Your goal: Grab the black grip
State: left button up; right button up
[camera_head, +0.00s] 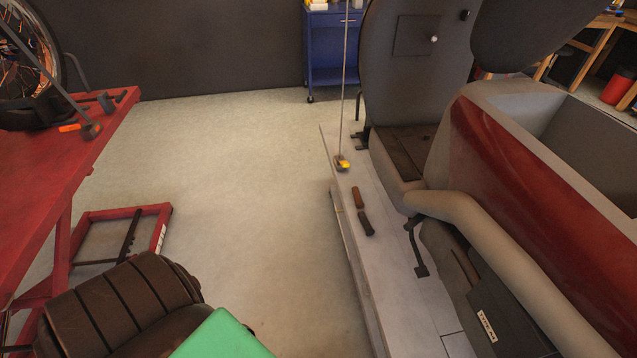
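The black grip (366,224) is a short dark cylinder lying on the light grey lift platform (375,290), near its left edge. A brown grip (357,197) of similar size lies just behind it, close to its far end.
A red and grey vehicle (510,150) stands on the platform, its pedal (420,270) right of the grips. A yellow strap buckle (342,164) with a taut strap is behind them. A red lift (60,170) stands left. Floor (230,190) between is clear.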

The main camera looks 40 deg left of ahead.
aim_at(366, 225)
jog(key=j+u, duration=0.15)
jog(key=u, duration=0.15)
jog(key=i+j+u, duration=0.1)
jog(key=u, duration=0.15)
jog(key=z, duration=0.75)
jog(key=i+j+z, duration=0.1)
jog(key=j+z, duration=1.05)
jog(key=j, duration=0.15)
jog(key=k+j+z, duration=0.15)
jog(key=j+z, duration=0.25)
